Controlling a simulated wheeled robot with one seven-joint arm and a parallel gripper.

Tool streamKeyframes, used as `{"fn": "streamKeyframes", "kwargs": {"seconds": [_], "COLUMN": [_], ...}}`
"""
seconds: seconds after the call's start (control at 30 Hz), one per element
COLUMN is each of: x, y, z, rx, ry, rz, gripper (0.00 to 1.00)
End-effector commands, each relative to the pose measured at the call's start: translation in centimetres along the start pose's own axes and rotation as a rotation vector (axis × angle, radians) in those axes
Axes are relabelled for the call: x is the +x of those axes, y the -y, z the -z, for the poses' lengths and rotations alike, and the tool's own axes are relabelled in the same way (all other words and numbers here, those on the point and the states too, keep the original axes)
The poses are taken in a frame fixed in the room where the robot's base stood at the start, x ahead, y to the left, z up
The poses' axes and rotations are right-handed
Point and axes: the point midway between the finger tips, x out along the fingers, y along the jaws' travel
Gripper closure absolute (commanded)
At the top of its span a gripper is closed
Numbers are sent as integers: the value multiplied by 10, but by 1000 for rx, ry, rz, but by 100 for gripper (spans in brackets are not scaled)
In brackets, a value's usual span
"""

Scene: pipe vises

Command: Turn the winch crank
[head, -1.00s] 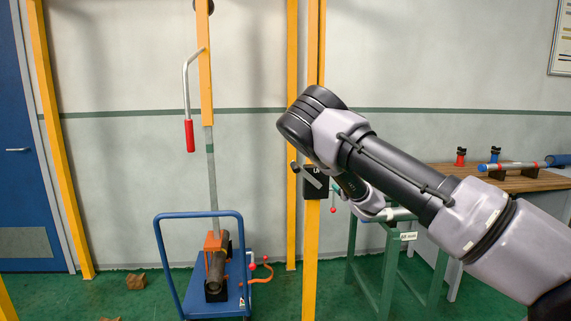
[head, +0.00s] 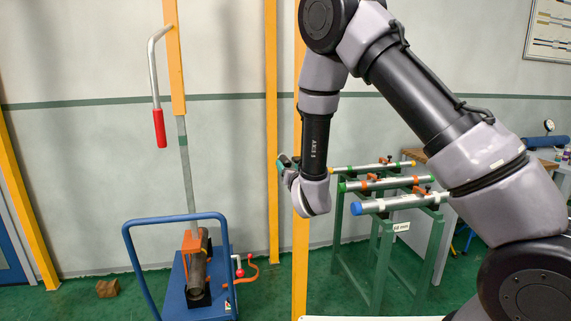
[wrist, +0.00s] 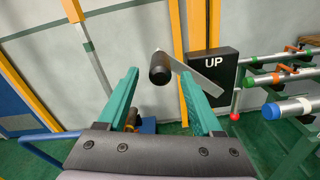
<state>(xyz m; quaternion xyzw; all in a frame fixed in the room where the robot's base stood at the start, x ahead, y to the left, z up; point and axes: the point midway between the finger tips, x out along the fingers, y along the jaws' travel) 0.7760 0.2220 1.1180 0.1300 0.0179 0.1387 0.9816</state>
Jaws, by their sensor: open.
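The winch crank has a flat grey metal arm (wrist: 205,80) and a black cylindrical handle (wrist: 160,68), seen nearly end-on in the wrist view. It is in front of a black box marked UP (wrist: 211,68) beside a yellow post. My gripper (wrist: 157,78) is open and empty, its two teal fingers pointing at the handle. The handle appears between the fingertips; I cannot tell whether it is beyond them or touching. In the head view my gripper (head: 285,161) is at the yellow post, and the crank and box are hidden behind my arm.
A red-knobbed lever (wrist: 235,106) hangs by the box. A green rack (head: 385,255) with several pipes stands right of the post. A blue trolley (head: 178,218) carrying a dark pipe stands left. A red-handled bent bar (head: 159,128) hangs on another yellow post.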

Motion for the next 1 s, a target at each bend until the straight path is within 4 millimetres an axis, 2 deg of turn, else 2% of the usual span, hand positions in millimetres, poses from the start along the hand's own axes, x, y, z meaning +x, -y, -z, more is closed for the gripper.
{"fn": "streamKeyframes", "kwargs": {"seconds": [0.1, 0.3, 0.63, 0.77, 0.8, 1.0], "x": [20, 39, 42, 42, 42, 42], "y": [0, 0, 0, 0, 0, 0], "z": [0, 0, 0, 0, 0, 0], "rx": [2, 1, 0, 0, 0, 0], "ry": [1, 0, -1, -1, -1, -1], "rz": [1, 0, 0, 0, 0, 0], "gripper": [33, 33, 33, 83, 98, 100]}}
